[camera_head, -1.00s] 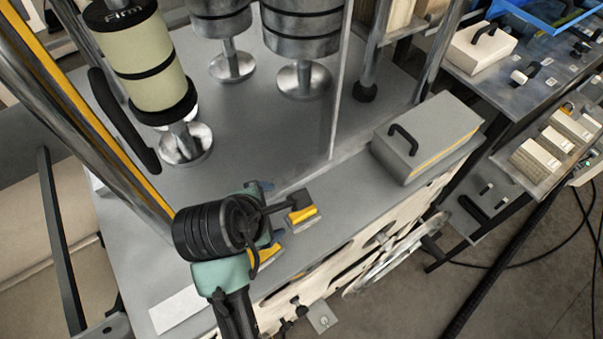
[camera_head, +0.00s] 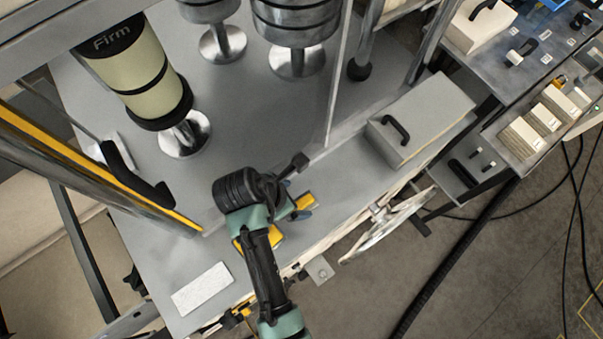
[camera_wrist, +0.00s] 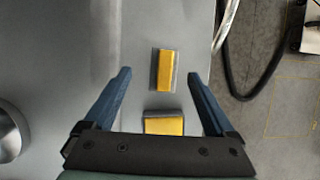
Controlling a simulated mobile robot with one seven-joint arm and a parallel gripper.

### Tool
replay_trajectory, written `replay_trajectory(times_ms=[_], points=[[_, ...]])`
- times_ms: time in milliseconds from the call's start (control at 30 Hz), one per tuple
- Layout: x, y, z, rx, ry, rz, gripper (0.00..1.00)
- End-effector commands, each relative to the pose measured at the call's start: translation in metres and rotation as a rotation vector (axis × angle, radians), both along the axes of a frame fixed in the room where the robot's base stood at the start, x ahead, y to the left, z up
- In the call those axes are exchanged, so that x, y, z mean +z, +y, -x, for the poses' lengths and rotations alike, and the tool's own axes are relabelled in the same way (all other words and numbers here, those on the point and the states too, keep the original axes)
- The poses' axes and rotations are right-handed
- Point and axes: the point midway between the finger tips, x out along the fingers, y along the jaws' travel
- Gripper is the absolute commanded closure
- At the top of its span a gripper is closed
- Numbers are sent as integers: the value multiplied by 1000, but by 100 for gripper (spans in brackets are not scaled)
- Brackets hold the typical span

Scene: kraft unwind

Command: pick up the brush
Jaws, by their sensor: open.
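Two small yellow blocks with grey edges lie on the grey machine top; either may be the brush, and I cannot tell which. The far yellow block (camera_wrist: 166,70) lies between the tips of my open gripper (camera_wrist: 158,76) in the wrist view. The near yellow block (camera_wrist: 164,125) is closer to the palm and partly cut off by it. In the head view my gripper (camera_head: 296,199) is above the far block (camera_head: 307,202), partly covering it. The near block (camera_head: 264,239) shows beside my wrist. The gripper is empty, and its height above the blocks is unclear.
A grey box with a black handle (camera_head: 422,118) stands to the right. A roller marked "Firm" (camera_head: 138,68) and metal cylinders (camera_head: 297,30) stand behind. A white card (camera_head: 202,288) lies at the front left. The machine's front edge is close to the blocks.

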Motion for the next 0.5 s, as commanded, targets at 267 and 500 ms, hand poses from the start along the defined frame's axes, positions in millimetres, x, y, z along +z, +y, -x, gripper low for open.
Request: replay_trajectory(times_ms=[267,500], points=[[-26,-10,2,1,4,0,10],[-49,-17,-3,0,0,-1,10]])
